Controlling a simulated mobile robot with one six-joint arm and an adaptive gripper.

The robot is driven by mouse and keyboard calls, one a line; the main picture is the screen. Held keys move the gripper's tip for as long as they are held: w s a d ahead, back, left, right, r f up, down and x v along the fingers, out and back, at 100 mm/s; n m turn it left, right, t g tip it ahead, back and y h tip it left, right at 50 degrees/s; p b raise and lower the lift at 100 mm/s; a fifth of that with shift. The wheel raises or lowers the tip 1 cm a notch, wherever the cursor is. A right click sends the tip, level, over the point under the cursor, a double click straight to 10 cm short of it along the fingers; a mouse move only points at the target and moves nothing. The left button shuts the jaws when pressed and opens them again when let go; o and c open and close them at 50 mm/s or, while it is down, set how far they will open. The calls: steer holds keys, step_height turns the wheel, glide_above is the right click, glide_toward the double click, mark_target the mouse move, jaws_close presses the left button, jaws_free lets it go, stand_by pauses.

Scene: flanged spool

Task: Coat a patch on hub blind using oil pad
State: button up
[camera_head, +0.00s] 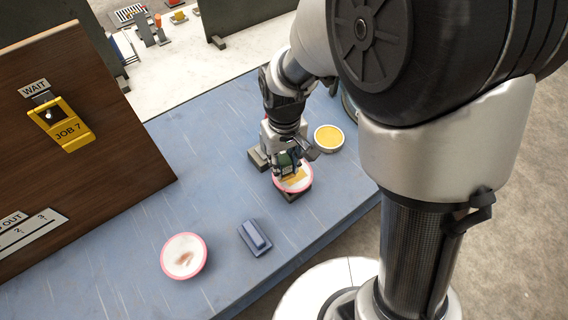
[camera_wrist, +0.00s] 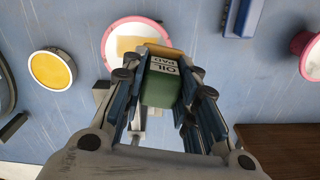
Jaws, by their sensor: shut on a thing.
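My gripper (camera_head: 287,163) is shut on the green oil pad (camera_wrist: 163,84), whose label shows between the fingers in the wrist view. The gripper points down over a white, pink-rimmed round face (camera_head: 303,184), which sits on a dark support. This face also shows beyond the fingers in the wrist view (camera_wrist: 122,38). A tan area shows at the pad's far end, over the white face. I cannot tell whether it is the pad's underside or a coat, or whether the pad touches. A second white, pink-rimmed disc (camera_head: 184,250) has a brownish smear. No label shows which one is the hub blind.
A round dish with a yellow filling (camera_head: 329,137) stands right of the gripper. A blue-grey block (camera_head: 255,238) lies between the two pink-rimmed discs. A brown board (camera_head: 90,150) with a yellow JOB 7 tag (camera_head: 68,128) stands at left. The blue tabletop's front middle is mostly bare.

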steer(key=shift+r+p, duration=0.95)
steer(key=shift+r, duration=0.5)
